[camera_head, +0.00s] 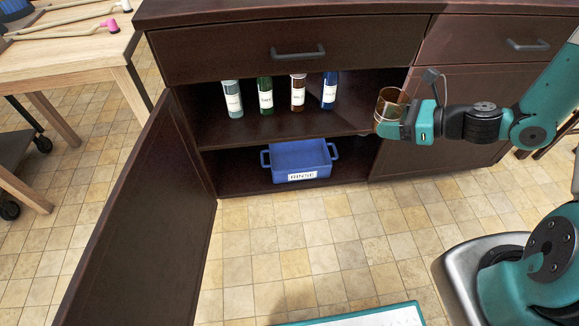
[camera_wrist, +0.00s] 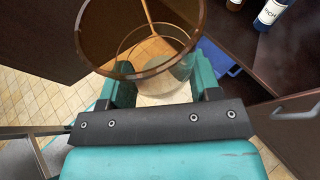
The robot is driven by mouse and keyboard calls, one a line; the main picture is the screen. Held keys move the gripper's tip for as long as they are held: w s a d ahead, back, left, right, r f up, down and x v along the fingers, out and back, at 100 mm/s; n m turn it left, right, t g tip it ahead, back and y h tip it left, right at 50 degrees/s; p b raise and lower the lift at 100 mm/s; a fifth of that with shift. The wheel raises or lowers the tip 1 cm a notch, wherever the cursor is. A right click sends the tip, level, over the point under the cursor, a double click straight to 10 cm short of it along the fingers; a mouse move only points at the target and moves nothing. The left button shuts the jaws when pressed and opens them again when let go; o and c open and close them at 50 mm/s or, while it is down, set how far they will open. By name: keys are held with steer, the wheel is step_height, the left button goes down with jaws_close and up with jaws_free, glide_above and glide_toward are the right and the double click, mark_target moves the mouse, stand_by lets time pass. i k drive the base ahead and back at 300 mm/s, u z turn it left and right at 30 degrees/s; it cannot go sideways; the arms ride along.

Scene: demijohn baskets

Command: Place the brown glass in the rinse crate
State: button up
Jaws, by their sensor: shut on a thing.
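The brown glass (camera_head: 391,103) is a see-through brown tumbler, held upright or nearly so in front of the cabinet's right side. My gripper (camera_head: 392,129) is shut on it. In the wrist view the glass (camera_wrist: 140,35) fills the top middle, between the fingers of my gripper (camera_wrist: 152,92). The rinse crate (camera_head: 301,160) is a blue open box with side handles and a "RINSE" label. It stands on the cabinet's bottom shelf, lower and to the left of the glass. A blue part of it shows at the right in the wrist view (camera_wrist: 218,58).
Several labelled bottles, including a green one (camera_head: 265,98) and a blue one (camera_head: 329,91), stand on the shelf (camera_head: 290,120) above the crate. The open cabinet door (camera_head: 150,215) juts out at left. A wooden table (camera_head: 70,58) is at far left. The tiled floor in front is mostly clear.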

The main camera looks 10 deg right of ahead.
mark_target(296, 154)
steer(key=k, duration=0.6)
steer(key=u, duration=0.5)
steer(key=i, duration=1.05)
steer(key=u, duration=0.55)
